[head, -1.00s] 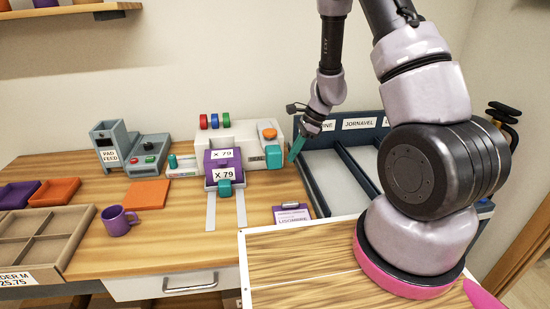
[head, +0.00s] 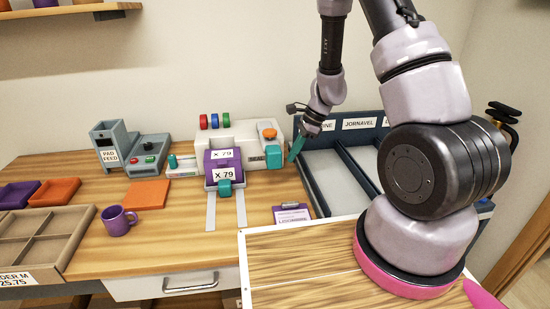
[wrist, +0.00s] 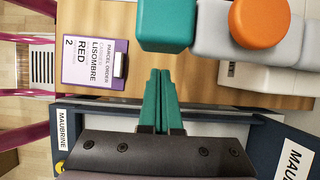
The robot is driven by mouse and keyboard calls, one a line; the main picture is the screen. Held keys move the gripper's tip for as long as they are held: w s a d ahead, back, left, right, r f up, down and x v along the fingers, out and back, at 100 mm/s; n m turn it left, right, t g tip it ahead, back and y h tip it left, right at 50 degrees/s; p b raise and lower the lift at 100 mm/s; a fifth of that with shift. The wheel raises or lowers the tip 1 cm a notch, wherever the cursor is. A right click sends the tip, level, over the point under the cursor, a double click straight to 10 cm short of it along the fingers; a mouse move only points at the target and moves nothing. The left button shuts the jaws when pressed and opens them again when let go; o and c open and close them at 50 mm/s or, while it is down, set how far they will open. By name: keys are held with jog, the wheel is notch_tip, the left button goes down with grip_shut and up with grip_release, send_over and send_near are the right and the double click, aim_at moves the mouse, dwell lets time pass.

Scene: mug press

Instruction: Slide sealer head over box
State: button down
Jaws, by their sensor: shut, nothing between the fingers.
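A white press-like machine (head: 240,135) stands at the back of the bench. I take the grey part with an orange knob (head: 267,130) and a teal block (head: 273,156) at its right end to be the sealer head. A purple part with "X 79" labels (head: 223,163) sits at the machine's front, with another teal block (head: 224,187) below it; I cannot tell whether it is the box. My gripper (head: 295,150) is just right of the machine. In the wrist view its teal fingers (wrist: 162,90) are together and empty, close to the teal block (wrist: 165,25) but apart from it.
Two pale rails (head: 211,212) run forward from the machine. A purple order card (head: 291,214) lies right of them. A dark-walled sorting tray (head: 337,175) stands below and behind my gripper. A purple mug (head: 118,220) and orange mat (head: 147,194) are at left.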

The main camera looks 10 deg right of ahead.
dwell(0.4)
jog(key=shift+a, duration=7.4)
jog(key=a+v, duration=0.1)
jog(key=v, duration=0.8)
jog(key=shift+r, duration=0.45)
jog(key=shift+d, duration=0.1)
jog(key=s+d+r+n+t, duration=0.1)
jog(key=s+d+r+n, duration=0.25)
jog(key=r, duration=0.55)
jog(key=s+d+r+n+t, duration=0.2)
jog(key=s+d+r+n, duration=0.15)
jog(key=r, duration=0.65)
jog(key=s+d+r+n+t+h, duration=0.3)
jog(key=s+d+r+n, duration=0.4)
jog(key=s, duration=0.5)
jog(key=d+r+t, duration=0.1)
jog(key=d+r, duration=0.1)
jog(key=d, duration=0.1)
jog(key=shift+d+r, duration=0.15)
jog(key=shift+d, duration=0.05)
